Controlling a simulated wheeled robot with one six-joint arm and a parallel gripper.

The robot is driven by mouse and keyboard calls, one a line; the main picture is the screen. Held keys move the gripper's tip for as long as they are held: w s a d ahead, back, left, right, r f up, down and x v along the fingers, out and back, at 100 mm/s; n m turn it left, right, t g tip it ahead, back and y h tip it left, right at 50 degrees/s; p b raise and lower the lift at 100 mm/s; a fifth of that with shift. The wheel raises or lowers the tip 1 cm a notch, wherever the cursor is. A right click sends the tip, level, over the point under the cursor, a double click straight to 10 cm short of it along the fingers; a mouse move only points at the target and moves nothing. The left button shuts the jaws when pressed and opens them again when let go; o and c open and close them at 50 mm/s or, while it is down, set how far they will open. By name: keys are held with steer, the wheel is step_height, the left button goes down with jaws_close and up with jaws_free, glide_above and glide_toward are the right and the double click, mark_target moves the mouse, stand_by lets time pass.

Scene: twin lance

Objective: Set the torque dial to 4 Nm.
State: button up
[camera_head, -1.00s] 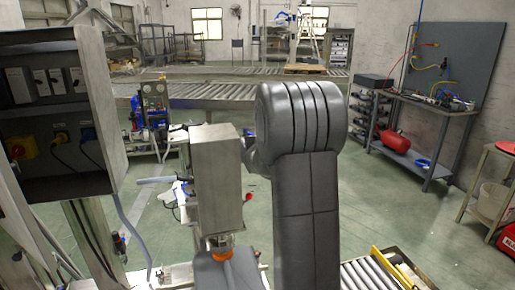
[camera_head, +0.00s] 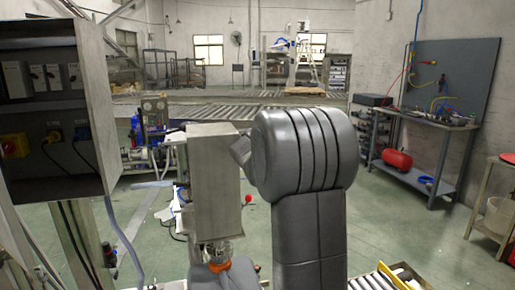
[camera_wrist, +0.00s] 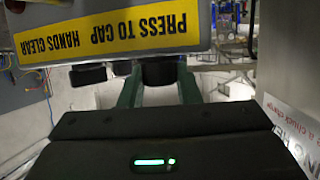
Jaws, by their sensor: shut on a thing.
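In the wrist view my gripper (camera_wrist: 160,75) has two dark green fingers reaching up on either side of a dark, blunt block (camera_wrist: 161,71), and is shut on it. The block's face and any markings are hidden, so I cannot tell whether it is the torque dial or what it is set to. Just above it is a grey panel with a yellow label (camera_wrist: 115,35), upside down, reading "PRESS TO CAP" and "HANDS CLEAR". In the head view the gripper is out of sight, and no dial can be made out.
Two similar dark blocks (camera_wrist: 88,75) sit left of my fingers under the panel. A pale panel with printed text (camera_wrist: 295,125) stands close on the right. In the head view a grey metal box (camera_head: 214,180) and an open switch cabinet (camera_head: 50,110) stand left of my arm.

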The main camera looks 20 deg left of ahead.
steer(key=o, duration=1)
steer(key=b+v, duration=0.1)
steer(key=v, duration=1.2)
steer(key=shift+s+d+r+b, duration=0.1)
steer(key=shift+s+d+b, duration=0.1)
steer(key=shift+s+b, duration=0.15)
steer(key=shift+w+a, duration=0.1)
steer(key=shift+w, duration=0.05)
steer(key=p+x, duration=0.1)
steer(key=x, duration=1.2)
steer(key=shift+w+a+p, duration=0.15)
steer(key=shift+w+p, duration=0.1)
steer(key=shift+p, duration=0.15)
steer(key=shift+s, duration=0.15)
